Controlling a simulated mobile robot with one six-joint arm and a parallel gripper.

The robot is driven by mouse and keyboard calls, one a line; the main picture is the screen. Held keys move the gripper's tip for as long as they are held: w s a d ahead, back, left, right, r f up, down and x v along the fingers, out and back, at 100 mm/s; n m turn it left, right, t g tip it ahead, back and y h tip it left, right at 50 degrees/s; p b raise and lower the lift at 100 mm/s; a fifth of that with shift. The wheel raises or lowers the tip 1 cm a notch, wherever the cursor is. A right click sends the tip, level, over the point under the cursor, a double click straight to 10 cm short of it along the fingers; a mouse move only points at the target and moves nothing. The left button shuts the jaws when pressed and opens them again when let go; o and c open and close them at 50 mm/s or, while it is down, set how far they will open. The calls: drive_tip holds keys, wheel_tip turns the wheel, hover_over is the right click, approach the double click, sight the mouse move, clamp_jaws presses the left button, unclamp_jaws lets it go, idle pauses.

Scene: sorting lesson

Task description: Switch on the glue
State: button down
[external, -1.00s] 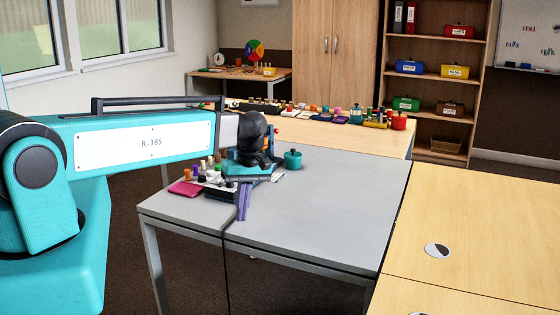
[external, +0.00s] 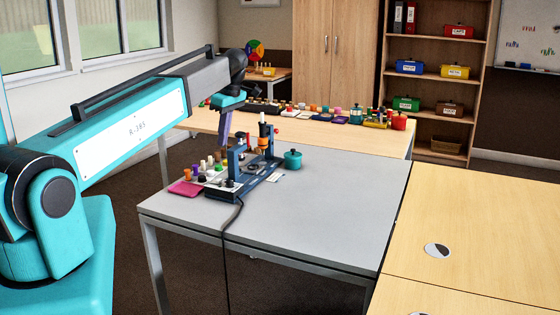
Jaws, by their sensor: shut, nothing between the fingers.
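A blue and black device (external: 262,170), which seems to be the glue station, stands on the grey table (external: 325,205). Any switch is too small to make out. My gripper (external: 224,142), with purple fingers pointing down, is shut and empty.
A magenta pad (external: 186,188) and several small coloured pegs (external: 203,168) lie left of the device. A teal pot (external: 292,159) stands to its right, near a small white card (external: 275,177). The table's front and right are clear. A wooden table with many items lies behind.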

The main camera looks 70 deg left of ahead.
drive_tip(key=shift+s+a+r, duration=0.15)
drive_tip(key=shift+a+r, duration=0.4)
drive_tip(key=shift+a, duration=0.05)
drive_tip(key=shift+f, duration=0.15)
drive_tip(key=p, duration=0.3)
approach(215, 181)
drive_tip(key=shift+s+a+f, duration=0.25)
drive_tip(key=shift+a+f, duration=0.15)
drive_tip(key=shift+f, duration=0.05)
drive_tip(key=shift+w+d+f+p, duration=0.1)
drive_tip(key=shift+f+p, duration=0.25)
drive_tip(key=shift+f, duration=0.75)
drive_tip(key=shift+w+d+f+p, duration=0.1)
drive_tip(key=shift+f+p, duration=0.2)
drive_tip(key=shift+f, duration=0.8)
drive_tip(key=shift+f, duration=0.1)
drive_tip(key=shift+w+d+f+b, duration=0.1)
drive_tip(key=shift+f+b, duration=0.2)
drive_tip(key=shift+b, duration=0.3)
drive_tip(key=shift+r+g+y, duration=0.1)
drive_tip(key=shift+g+y, duration=0.2)
